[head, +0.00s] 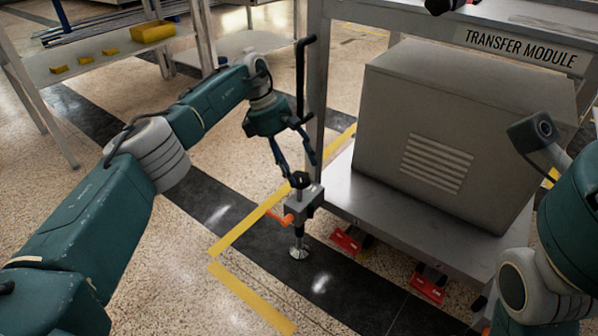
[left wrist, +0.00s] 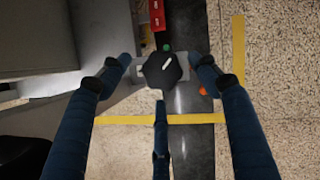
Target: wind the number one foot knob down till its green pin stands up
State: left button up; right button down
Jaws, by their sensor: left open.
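The black foot knob (head: 300,180) tops the grey corner foot of the transfer module. In the left wrist view the knob (left wrist: 162,70) shows from above with a white mark. A small green spot (left wrist: 167,47), which looks like the pin, lies just beyond it; from above I cannot tell its height. My left gripper (head: 294,168) points down over the knob, fingers spread. In the left wrist view its fingertips (left wrist: 161,72) stand around the knob, with no clear contact. My right gripper is out of view; only part of that arm shows at the right.
An orange lever (head: 281,218) sticks out from the foot, above its round pad (head: 299,252). Red blocks (head: 346,240) lie under the module's shelf (head: 350,196), which carries a grey cabinet (head: 440,130). A black upright handle (head: 301,75) stands close to my left wrist. Yellow tape marks the floor.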

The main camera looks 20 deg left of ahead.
pick_arm(q)
jog(key=v, duration=0.9)
jog(key=shift+d+r, duration=0.15)
jog(key=shift+r, duration=0.15)
jog(key=shift+f, duration=0.1)
